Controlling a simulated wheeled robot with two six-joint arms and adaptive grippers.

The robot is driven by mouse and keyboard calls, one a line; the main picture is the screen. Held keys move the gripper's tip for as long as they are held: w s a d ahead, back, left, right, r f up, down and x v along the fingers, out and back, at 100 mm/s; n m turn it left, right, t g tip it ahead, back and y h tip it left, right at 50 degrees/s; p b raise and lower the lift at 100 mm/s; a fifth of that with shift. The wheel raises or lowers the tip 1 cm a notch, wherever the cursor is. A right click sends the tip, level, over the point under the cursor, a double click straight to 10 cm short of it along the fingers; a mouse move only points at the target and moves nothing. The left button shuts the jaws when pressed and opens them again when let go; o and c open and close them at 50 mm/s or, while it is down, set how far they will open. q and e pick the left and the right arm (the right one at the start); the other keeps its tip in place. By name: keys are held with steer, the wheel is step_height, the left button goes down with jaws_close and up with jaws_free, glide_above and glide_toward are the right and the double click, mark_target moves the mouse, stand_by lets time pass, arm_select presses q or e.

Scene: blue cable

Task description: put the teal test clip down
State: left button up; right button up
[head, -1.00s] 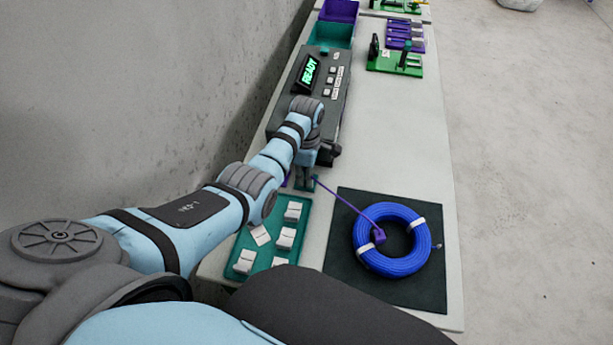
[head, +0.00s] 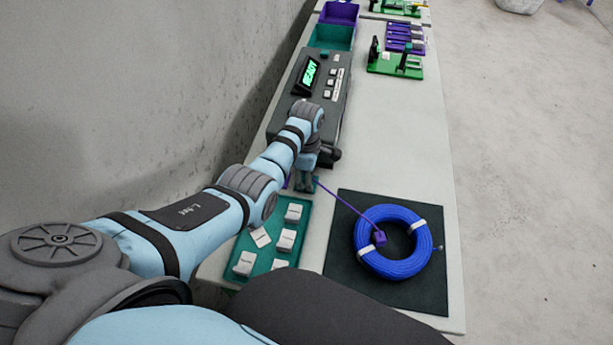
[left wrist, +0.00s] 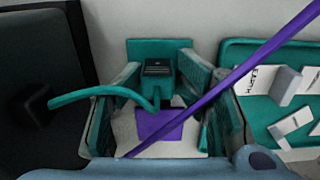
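The teal test clip (left wrist: 159,72) stands upright in the middle of the left wrist view, in front of a teal block, with a teal lead curving off to the left. My left gripper (left wrist: 160,105) has its two fingers apart, one on each side of the clip, with gaps between. In the head view my left gripper (head: 306,183) is low over the table, between the tester and the teal tray; the clip is mostly hidden there. A purple piece (left wrist: 160,126) shows below the clip. My right gripper is not in view.
A purple lead (head: 345,207) runs from beside the gripper to a purple clip (head: 379,238) on the blue cable coil (head: 410,262), on a dark mat (head: 345,270). A teal tray (head: 262,222) holds white labelled pieces. The grey tester (head: 342,100) reads READY.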

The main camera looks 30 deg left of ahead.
arm_select(q)
steer(key=shift+s+f, duration=0.1)
step_height(320, 180, up, 13)
steer(key=p, duration=0.4)
steer(key=shift+r, duration=0.2)
